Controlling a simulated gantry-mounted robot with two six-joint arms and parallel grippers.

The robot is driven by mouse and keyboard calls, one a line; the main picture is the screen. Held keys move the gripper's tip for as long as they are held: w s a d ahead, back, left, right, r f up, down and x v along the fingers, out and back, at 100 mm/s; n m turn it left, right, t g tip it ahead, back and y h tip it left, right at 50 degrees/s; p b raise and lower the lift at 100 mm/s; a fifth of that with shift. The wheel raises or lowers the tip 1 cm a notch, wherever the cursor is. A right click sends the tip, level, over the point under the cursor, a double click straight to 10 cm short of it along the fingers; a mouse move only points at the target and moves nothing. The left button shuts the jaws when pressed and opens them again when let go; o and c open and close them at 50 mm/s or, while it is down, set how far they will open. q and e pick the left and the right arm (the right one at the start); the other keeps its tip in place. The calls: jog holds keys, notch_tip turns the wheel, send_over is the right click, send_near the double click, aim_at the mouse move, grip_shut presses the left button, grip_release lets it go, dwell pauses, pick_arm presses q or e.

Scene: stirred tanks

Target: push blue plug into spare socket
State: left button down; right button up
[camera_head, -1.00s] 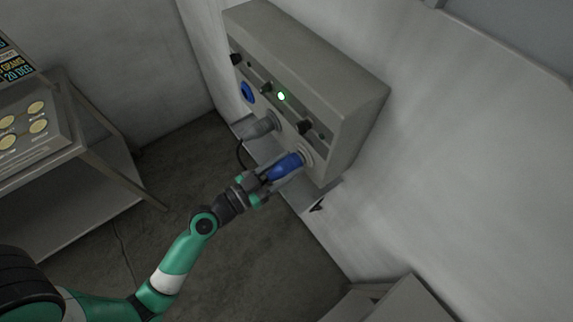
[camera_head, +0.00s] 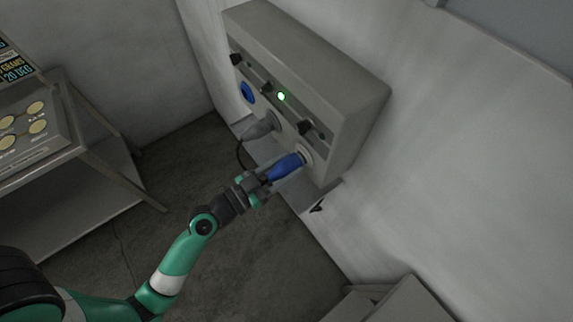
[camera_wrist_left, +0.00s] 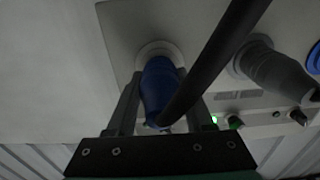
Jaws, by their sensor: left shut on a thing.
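The blue plug (camera_head: 285,167) is at the right-hand round socket (camera_head: 306,156) on the grey wall box. In the left wrist view the blue plug (camera_wrist_left: 160,88) meets the pale socket ring (camera_wrist_left: 158,50); how deep it sits cannot be told. My left gripper (camera_head: 266,182) is shut on the plug, its fingers on either side of it. A black cable crosses in front of the plug in the wrist view. My right gripper is not in view.
A grey plug (camera_head: 262,127) with a cable sits in the middle socket of the box (camera_head: 345,105). A blue socket (camera_head: 247,92) is at the left. A green lamp (camera_head: 281,96) is lit. A metal bench (camera_head: 75,185) stands at left.

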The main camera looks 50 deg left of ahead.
pick_arm(q)
jog(key=shift+w, duration=0.35)
jog(key=shift+c, duration=1)
grip_release()
jog(key=shift+f, duration=0.1)
jog(key=s+b, duration=0.4)
jog(key=s, duration=0.7)
jog(key=shift+s+a, duration=0.25)
jog(key=shift+a, duration=0.05)
